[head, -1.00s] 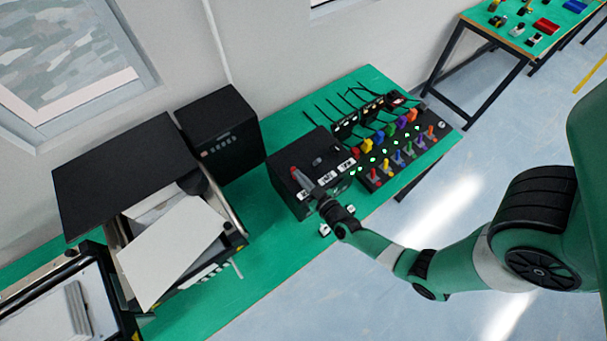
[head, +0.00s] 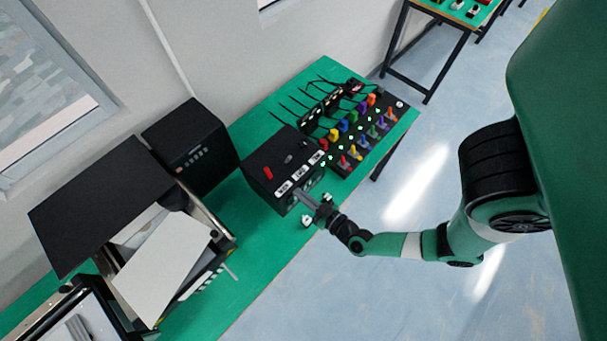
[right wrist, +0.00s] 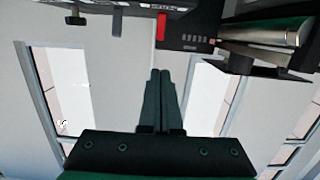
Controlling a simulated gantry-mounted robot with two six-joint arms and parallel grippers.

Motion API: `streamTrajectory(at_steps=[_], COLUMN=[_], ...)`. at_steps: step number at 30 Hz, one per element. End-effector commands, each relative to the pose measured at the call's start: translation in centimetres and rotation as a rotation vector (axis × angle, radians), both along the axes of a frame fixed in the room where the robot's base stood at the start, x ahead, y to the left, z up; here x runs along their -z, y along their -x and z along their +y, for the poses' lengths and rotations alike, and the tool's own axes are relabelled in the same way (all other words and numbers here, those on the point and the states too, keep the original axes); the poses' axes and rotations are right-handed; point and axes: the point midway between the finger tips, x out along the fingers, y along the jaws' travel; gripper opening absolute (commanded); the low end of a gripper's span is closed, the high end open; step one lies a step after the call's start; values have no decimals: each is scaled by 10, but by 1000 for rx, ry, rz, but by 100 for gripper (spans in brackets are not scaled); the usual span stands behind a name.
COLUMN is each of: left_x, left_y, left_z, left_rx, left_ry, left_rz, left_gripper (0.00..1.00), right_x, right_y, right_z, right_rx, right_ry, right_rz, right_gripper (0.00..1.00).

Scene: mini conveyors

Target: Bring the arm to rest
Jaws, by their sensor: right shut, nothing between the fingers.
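My right arm (head: 440,242) comes in from the right in the head view. Its gripper (head: 297,192) is shut and empty, at the front edge of a black box (head: 262,168) with a red switch (head: 268,173) on top. In the right wrist view the two fingers (right wrist: 160,75) are together with nothing between them, and the red switch (right wrist: 161,27) shows beyond the tips. My left gripper is not in view.
The green table (head: 262,268) holds a black speaker-like box (head: 190,148), a small conveyor unit with a white panel (head: 165,265), and a panel of coloured switches (head: 385,135). Open floor (head: 350,295) lies in front of the table.

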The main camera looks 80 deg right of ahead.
Motion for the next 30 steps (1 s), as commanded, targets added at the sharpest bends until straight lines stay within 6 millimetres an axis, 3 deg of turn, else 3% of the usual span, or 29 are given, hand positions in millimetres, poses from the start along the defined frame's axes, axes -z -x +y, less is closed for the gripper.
streamTrajectory(at_steps=[6,23,26,29,30], left_x=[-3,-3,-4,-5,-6], left_y=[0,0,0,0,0], left_z=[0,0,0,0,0], left_rx=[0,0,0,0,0], left_ry=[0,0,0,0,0], left_rz=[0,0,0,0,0], left_gripper=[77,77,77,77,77], right_x=[-2,-3,-15,-48,-70], right_y=[7,5,-15,-60,-82], right_z=[4,4,5,6,7], right_rx=[2,1,-2,-6,-8], right_ry=[1,1,0,0,1], right_rz=[3,-1,-42,-149,-210], right_gripper=[0,0,0,0,0])
